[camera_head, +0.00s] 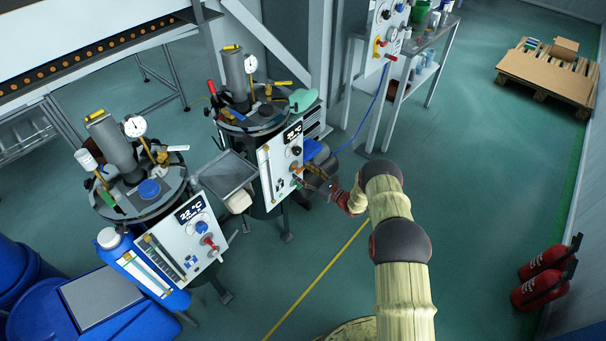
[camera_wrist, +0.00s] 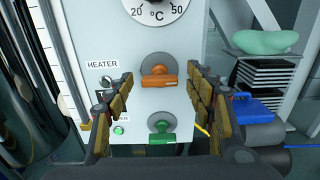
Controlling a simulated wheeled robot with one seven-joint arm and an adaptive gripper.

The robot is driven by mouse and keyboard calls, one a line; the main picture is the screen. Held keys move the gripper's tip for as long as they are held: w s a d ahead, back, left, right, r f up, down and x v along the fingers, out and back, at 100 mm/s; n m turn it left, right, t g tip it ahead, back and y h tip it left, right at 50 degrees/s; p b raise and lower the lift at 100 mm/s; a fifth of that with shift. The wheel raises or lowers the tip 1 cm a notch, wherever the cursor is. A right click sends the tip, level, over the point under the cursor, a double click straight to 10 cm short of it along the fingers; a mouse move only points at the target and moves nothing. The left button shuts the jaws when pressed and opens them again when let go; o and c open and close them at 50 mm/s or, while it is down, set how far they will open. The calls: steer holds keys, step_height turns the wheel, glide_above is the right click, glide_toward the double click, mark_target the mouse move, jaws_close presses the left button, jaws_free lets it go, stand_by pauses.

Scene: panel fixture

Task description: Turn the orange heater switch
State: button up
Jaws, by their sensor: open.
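The orange heater switch (camera_wrist: 158,80) sits on the white panel (camera_wrist: 190,48), to the right of the HEATER label in the wrist view. Its handle lies about level. My gripper (camera_wrist: 156,90) is open, with one finger on each side of the orange switch in the picture. I cannot tell whether either finger touches it. A green switch (camera_wrist: 162,138) is lower on the same panel, beside a lit green lamp (camera_wrist: 119,130). In the head view, my gripper (camera_head: 318,184) is in front of the right-hand vessel's panel (camera_head: 270,176).
A temperature dial (camera_wrist: 158,10) is above the switch. A second vessel with its panel (camera_head: 190,243) stands at the left, near blue containers (camera_head: 160,280). A small tray (camera_head: 226,172) is between the vessels. A pallet (camera_head: 550,70) and fire extinguishers (camera_head: 543,290) are at the right. Floor between is clear.

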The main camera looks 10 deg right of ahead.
steer(key=shift+w+a, duration=0.2)
steer(key=shift+w, duration=0.05)
steer(key=shift+c, duration=0.6)
steer(key=c, duration=1)
steer(key=shift+c, duration=0.4)
steer(key=n+b, duration=0.2)
steer(key=n, duration=0.2)
steer(key=shift+f+n+b, duration=0.1)
steer(key=shift+n+b, duration=0.2)
steer(key=shift+b, duration=0.1)
steer(key=shift+s+a+f+n+b, duration=0.1)
steer(key=shift+n+b, duration=0.65)
steer(key=shift+n, duration=2.6)
steer(key=shift+s+a+f+n+b, duration=0.1)
steer(key=shift+n+b, duration=0.65)
steer(key=shift+n, duration=2.6)
